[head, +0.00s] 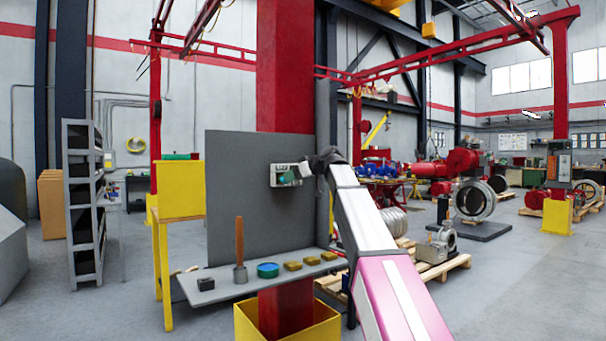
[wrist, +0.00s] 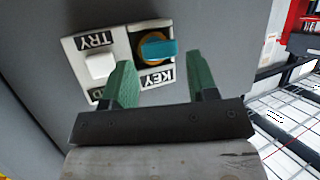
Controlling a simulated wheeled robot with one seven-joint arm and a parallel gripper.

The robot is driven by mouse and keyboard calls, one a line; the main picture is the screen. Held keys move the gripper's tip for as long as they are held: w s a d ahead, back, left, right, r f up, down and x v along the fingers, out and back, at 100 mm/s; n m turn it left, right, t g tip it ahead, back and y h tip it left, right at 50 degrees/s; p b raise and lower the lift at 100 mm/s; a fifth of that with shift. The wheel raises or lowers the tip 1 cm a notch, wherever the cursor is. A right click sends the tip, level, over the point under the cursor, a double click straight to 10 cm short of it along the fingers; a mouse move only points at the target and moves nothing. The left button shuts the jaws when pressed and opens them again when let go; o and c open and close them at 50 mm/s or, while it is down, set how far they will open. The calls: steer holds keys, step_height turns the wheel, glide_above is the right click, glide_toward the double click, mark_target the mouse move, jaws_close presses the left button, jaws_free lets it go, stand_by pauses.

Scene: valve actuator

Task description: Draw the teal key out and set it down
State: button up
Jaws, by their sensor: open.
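The teal key (wrist: 158,48) sits in a round brass-coloured lock on a white panel (wrist: 70,48) marked KEY and TRY in the wrist view. In the head view the panel box (head: 284,169) is mounted on an upright grey board, and the key (head: 287,181) shows as a small teal spot. My gripper (wrist: 163,78) has its two green fingers apart, in front of the panel and just short of the key, with nothing between them. One finger overlaps the white button beside the lock in the picture. In the head view my fingers are too small to make out.
A grey shelf (head: 223,287) below the board holds a wooden-handled tool (head: 240,250), a blue-green round tin (head: 268,270), a dark block (head: 206,284) and several brass-coloured pieces (head: 292,266). A red column (head: 285,75) stands behind the board. The shelf has bare patches between items.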

steer(key=shift+x, duration=1.25)
steer(key=c, duration=0.8)
steer(key=shift+s+d, duration=0.65)
steer(key=shift+s, duration=0.3)
steer(key=shift+s+d, duration=0.65)
steer(key=shift+s, duration=0.35)
